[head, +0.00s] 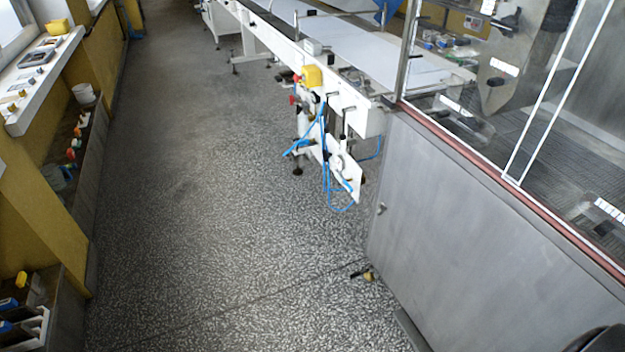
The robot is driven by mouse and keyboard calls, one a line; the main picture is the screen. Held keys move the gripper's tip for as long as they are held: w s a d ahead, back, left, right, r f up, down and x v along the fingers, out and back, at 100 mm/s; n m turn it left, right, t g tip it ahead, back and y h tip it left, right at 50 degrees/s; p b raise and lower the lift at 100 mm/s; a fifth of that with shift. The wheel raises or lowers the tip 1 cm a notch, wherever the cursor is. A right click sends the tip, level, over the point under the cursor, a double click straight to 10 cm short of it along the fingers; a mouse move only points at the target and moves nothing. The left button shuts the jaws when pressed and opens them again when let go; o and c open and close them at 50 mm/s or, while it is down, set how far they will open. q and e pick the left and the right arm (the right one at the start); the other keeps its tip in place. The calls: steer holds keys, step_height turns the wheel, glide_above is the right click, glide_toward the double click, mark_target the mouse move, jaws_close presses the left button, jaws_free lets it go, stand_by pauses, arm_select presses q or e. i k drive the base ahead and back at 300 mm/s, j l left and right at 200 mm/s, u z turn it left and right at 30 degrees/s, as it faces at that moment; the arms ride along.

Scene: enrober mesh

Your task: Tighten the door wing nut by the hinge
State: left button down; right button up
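A grey metal cabinet (480,240) with a large flat front panel stands at the right, under a glazed enclosure. Neither of my grippers shows. A dark rounded shape at the bottom right corner is cut off and I cannot tell what it is.
A white conveyor (350,50) with blue hoses (325,150) and a yellow box (312,76) adjoins the cabinet. A small yellow and black object (369,274) lies at the cabinet's foot. Shelves with small items line the left wall. The speckled floor (220,200) between is clear.

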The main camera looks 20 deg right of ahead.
mark_target(383, 207)
steer(key=i+j+z, duration=0.1)
steer(key=i, duration=0.5)
steer(key=i+j, duration=0.1)
steer(key=i, duration=0.5)
steer(key=i+z, duration=0.3)
steer(key=z, duration=0.2)
steer(key=i+j+z, duration=0.25)
steer(key=z, duration=0.2)
steer(key=i+j+z, duration=0.25)
steer(key=z, duration=0.25)
